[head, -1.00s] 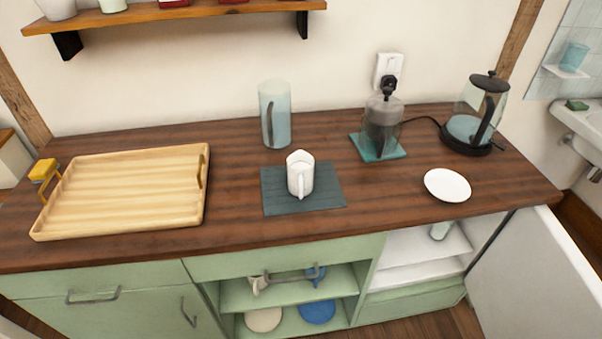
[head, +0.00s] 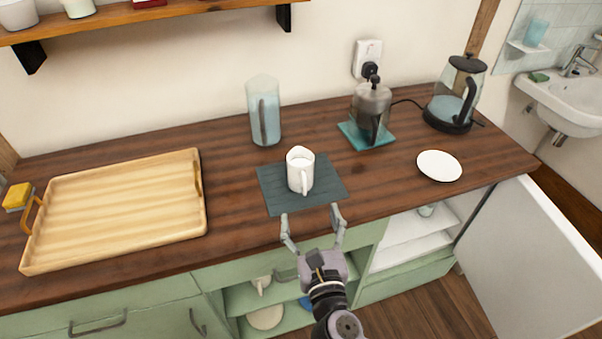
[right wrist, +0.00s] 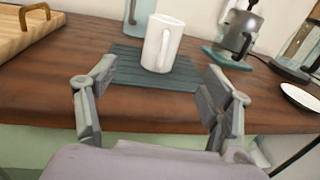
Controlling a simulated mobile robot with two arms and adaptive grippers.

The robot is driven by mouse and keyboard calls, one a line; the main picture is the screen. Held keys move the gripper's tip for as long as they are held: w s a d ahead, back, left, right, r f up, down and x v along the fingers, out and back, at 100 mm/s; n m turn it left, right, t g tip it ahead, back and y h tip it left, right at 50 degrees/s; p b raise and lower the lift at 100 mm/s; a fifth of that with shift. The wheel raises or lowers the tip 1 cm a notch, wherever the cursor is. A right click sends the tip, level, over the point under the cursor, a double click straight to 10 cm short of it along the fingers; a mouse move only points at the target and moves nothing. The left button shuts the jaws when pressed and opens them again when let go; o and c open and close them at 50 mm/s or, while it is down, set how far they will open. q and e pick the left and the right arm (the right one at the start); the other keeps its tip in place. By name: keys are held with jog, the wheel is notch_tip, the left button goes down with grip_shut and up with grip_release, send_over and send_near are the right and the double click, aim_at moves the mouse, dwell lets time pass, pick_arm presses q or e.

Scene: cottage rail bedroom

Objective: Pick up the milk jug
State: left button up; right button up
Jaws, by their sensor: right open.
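The white milk jug (head: 299,170) stands upright on a dark slate-coloured mat (head: 328,191) near the middle of the counter, its handle facing the front. My left gripper is not in view.
A wooden tray (head: 115,258) lies to the left. Behind the jug stands a clear pitcher (head: 265,117). A cabinet door (head: 525,260) hangs open.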

aim_at(303, 193)
jog(key=w, duration=0.3)
jog(key=w+a, duration=0.1)
jog(key=w, duration=0.5)
jog(key=shift+w+a+p, duration=0.3)
jog(key=shift+w, duration=0.05)
jog(key=w, duration=0.5)
jog(key=shift+w+a+f, duration=0.1)
jog(key=shift+a+f, duration=0.1)
jog(key=shift+a, duration=0.05)
jog(key=shift+c, duration=0.6)
jog(key=c, duration=1.3)
jog(key=shift+r, duration=0.1)
jog(key=shift+c, duration=0.6)
jog(key=shift+r, duration=0.2)
